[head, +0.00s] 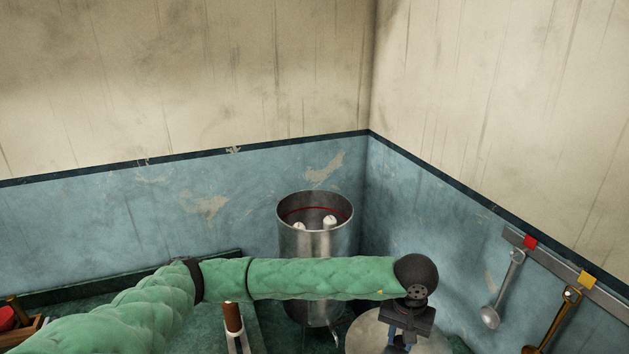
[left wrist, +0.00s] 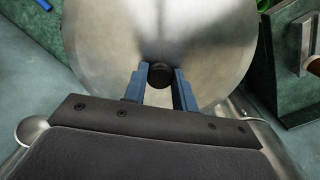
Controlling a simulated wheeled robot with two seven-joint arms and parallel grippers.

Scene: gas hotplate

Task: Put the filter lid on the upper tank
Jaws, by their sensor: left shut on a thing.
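The upper tank (head: 315,240) is a shiny steel cylinder standing in the corner. Its top is open, with a red line around the inside and white filter pieces within. My left arm crosses in front of its lower part. The filter lid (head: 365,331) is a round metal disc to the right of the tank, nearer to me. It also fills the middle of the left wrist view (left wrist: 105,45). My left gripper (left wrist: 160,78) is shut on the lid's black knob (left wrist: 160,73). In the head view, this gripper (head: 398,345) is partly cut off by the bottom edge. My right gripper is not in view.
A wall rail (head: 565,262) on the right holds a ladle (head: 493,312) and a brown-handled utensil (head: 560,318). A wooden box (head: 22,333) with a red item stands at lower left. A brown handle (head: 233,318) stands upright below my left forearm. Walls meet behind the tank.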

